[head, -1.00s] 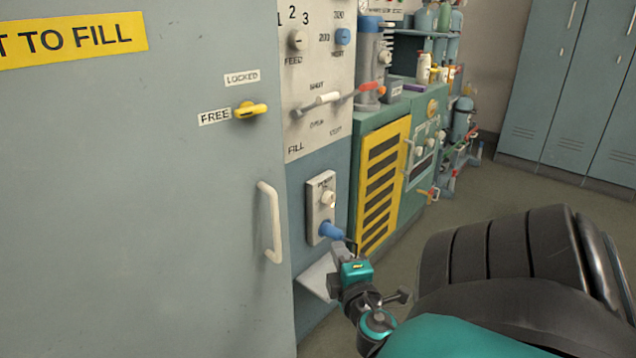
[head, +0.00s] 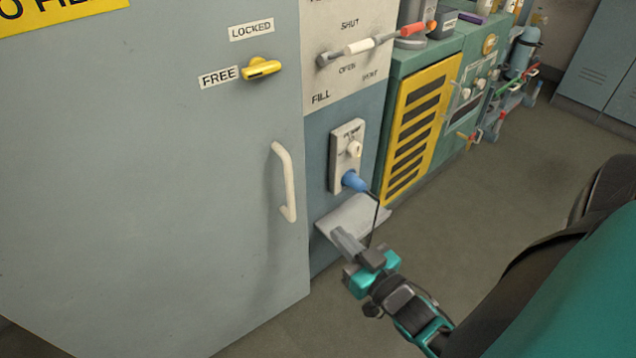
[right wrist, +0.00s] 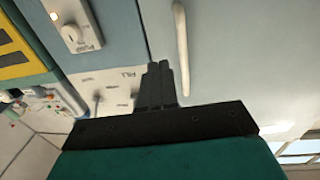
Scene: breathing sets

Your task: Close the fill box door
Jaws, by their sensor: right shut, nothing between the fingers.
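The fill box door (head: 150,180) is a large grey-blue panel filling the left of the head view. Its right edge stands beside the blue-grey cabinet front, and I cannot tell whether it sits flush. A white vertical handle (head: 285,182) is near that edge; it also shows in the right wrist view (right wrist: 182,50). A yellow latch knob (head: 262,68) points left to the FREE label. My right gripper (head: 340,236) is shut and empty, low and to the right of the handle, apart from it. In the right wrist view its fingers (right wrist: 158,85) are together. My left gripper is not in view.
A green cabinet with a yellow grille (head: 420,130) stands beyond. The floor at right is clear.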

